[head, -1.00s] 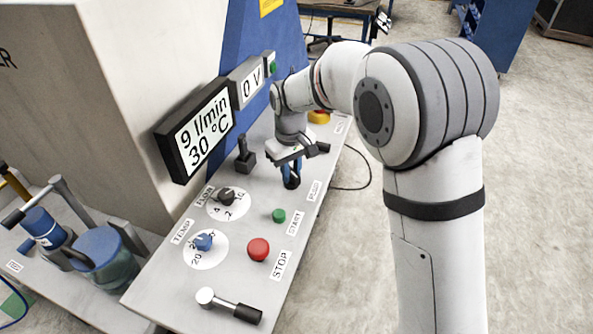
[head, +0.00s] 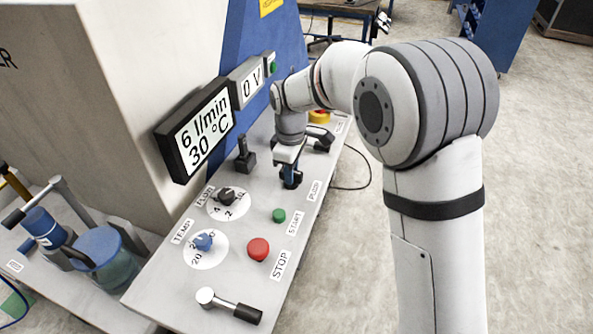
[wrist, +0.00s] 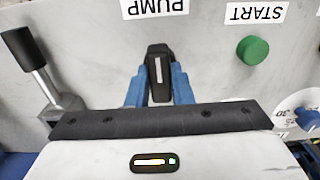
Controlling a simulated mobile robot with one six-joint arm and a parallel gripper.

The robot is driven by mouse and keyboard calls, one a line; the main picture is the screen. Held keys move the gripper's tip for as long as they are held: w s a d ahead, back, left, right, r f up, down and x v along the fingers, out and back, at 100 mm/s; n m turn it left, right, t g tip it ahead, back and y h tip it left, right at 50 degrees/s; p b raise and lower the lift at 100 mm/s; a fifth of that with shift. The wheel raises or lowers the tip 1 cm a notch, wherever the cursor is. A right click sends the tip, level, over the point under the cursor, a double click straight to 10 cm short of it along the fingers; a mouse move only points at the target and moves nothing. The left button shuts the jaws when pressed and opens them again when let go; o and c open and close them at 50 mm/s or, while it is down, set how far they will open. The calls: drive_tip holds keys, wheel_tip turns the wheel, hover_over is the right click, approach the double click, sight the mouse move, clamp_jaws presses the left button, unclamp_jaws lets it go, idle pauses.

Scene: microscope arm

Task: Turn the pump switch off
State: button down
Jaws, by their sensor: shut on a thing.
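The pump switch (wrist: 158,74) is a black knob with a white line on it, below the upside-down PUMP label (wrist: 155,8) in the wrist view. Its line points nearly straight up the picture with a slight tilt. The blue fingers of my gripper (head: 290,178) stand on both sides of the knob and are shut on it. In the head view the fingers and hand mostly hide the switch. The display (head: 203,132) reads 6 l/min and 30 °C.
A black lever (head: 245,157) stands left of the gripper. The flow knob (head: 227,196), blue temp knob (head: 203,241), green START button (head: 279,215) and red STOP button (head: 258,249) lie nearer. A lever (head: 230,306) lies at the front, and a yellow-red button (head: 319,117) is behind.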

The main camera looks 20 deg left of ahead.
idle(0.4)
drive_tip(key=c, duration=1.3)
unclamp_jaws()
drive_tip(key=shift+s+a+r, duration=0.1)
drive_tip(key=shift+r, duration=3.8)
